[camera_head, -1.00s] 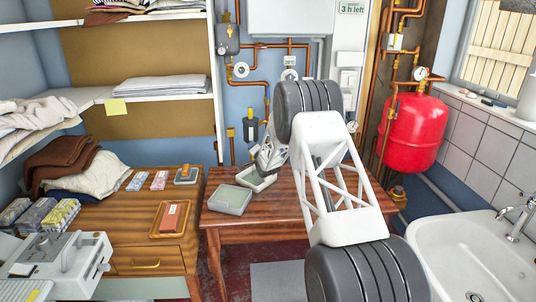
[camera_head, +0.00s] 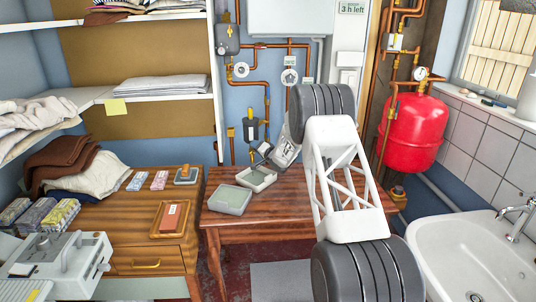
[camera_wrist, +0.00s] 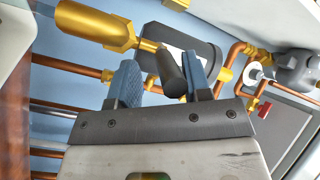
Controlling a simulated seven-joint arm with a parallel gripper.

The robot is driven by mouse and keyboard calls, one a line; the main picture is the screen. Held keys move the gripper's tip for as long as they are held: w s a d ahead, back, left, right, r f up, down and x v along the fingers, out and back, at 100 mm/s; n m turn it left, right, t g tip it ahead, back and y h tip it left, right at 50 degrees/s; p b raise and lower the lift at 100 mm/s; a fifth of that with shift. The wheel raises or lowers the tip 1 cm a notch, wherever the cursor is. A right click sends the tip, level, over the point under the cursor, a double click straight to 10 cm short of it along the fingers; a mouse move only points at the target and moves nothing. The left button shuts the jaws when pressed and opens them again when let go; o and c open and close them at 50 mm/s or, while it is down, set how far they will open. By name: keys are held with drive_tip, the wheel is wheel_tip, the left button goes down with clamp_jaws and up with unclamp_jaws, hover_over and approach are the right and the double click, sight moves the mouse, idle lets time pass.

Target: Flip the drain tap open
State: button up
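My gripper (camera_head: 262,150) is by the pipework above the back of the wooden table. In the wrist view my gripper (camera_wrist: 162,84) has its two blue-grey fingers apart. A dark round-ended handle (camera_wrist: 172,74) shows between them, nearer the right finger; I cannot tell whether they touch. It seems to belong to the brass fitting and dark grey cylinder (camera_wrist: 207,52) behind it, probably the drain tap. A large brass piece (camera_wrist: 95,25) lies at the upper left. In the head view the dark cylinder (camera_head: 250,130) hangs on the wall, and the handle is too small to make out.
Copper pipes (camera_wrist: 70,68) run close behind the fingers. A small red handle (camera_wrist: 263,108) shows at the right in the wrist view. A red tank (camera_head: 412,130) is at the right.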

drive_tip(key=shift+d, duration=0.1)
drive_tip(key=v, duration=0.7)
drive_tip(key=shift+s+d, duration=0.2)
drive_tip(key=shift+d, duration=0.05)
drive_tip(key=shift+c, duration=0.3)
drive_tip(key=shift+r+n, duration=0.1)
drive_tip(key=shift+n, duration=0.2)
drive_tip(key=c, duration=0.5)
drive_tip(key=shift+w+a+r+g+y, duration=0.1)
drive_tip(key=shift+w+r+g+y, duration=0.05)
drive_tip(key=shift+g+y, duration=0.2)
clamp_jaws()
drive_tip(key=w+d+r+n+g+h, duration=0.3)
drive_tip(key=w+d+r+n+g, duration=0.2)
drive_tip(key=d+r+n+g, duration=0.2)
drive_tip(key=shift+d+r+n+g+h, duration=0.3)
drive_tip(key=shift+n+g, duration=0.8)
drive_tip(key=shift+g, duration=1.05)
